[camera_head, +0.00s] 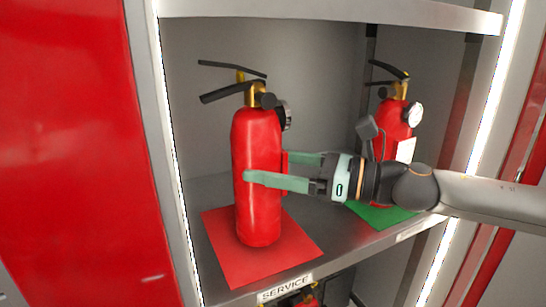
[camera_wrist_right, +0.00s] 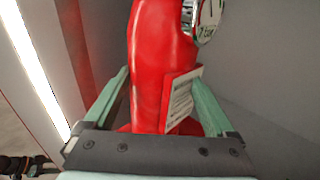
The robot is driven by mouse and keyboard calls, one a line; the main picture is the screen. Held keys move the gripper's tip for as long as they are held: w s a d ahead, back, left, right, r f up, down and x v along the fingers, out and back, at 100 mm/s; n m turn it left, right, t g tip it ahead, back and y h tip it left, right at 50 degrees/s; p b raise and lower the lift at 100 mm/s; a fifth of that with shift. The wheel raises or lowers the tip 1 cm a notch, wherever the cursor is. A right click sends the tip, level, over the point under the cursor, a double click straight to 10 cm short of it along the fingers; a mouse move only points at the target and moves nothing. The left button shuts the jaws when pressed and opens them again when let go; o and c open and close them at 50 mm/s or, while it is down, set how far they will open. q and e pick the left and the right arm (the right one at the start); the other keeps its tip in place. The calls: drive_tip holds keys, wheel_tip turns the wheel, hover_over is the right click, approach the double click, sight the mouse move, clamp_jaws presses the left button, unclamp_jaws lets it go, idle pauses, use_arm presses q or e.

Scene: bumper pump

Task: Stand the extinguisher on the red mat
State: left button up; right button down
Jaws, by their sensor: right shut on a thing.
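A red fire extinguisher (camera_head: 258,205) with a black handle and a gauge is upright over the red mat (camera_head: 229,270), within the mat's outline. I cannot tell whether its base touches the mat. My right gripper (camera_head: 266,168) comes in from the right and is shut on the extinguisher's body at mid-height. In the right wrist view the extinguisher (camera_wrist_right: 151,60) stands between the two green fingers, with a white label beside it. My left gripper is not in view.
A second red extinguisher (camera_head: 390,128) stands at the right by a green mat (camera_head: 392,219), partly hidden by my right arm. The shelf front carries a "SERVICE" label (camera_head: 286,288). A shelf board (camera_head: 330,12) is above, and a lit cabinet frame borders both sides.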

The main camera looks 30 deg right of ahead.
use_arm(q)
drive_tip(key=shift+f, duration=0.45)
use_arm(e)
drive_tip(key=shift+f, duration=0.45)
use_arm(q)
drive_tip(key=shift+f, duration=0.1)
use_arm(e)
drive_tip(key=shift+f, duration=0.1)
use_arm(q)
drive_tip(key=shift+b, duration=0.3)
use_arm(e)
unclamp_jaws()
drive_tip(key=shift+f, duration=0.2)
use_arm(q)
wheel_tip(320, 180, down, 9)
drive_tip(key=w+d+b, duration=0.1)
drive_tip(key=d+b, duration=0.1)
drive_tip(key=b, duration=0.9)
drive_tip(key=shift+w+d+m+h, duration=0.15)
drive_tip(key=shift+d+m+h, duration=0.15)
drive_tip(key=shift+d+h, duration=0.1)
use_arm(e)
drive_tip(key=v, duration=1.2)
drive_tip(key=shift+s, duration=0.1)
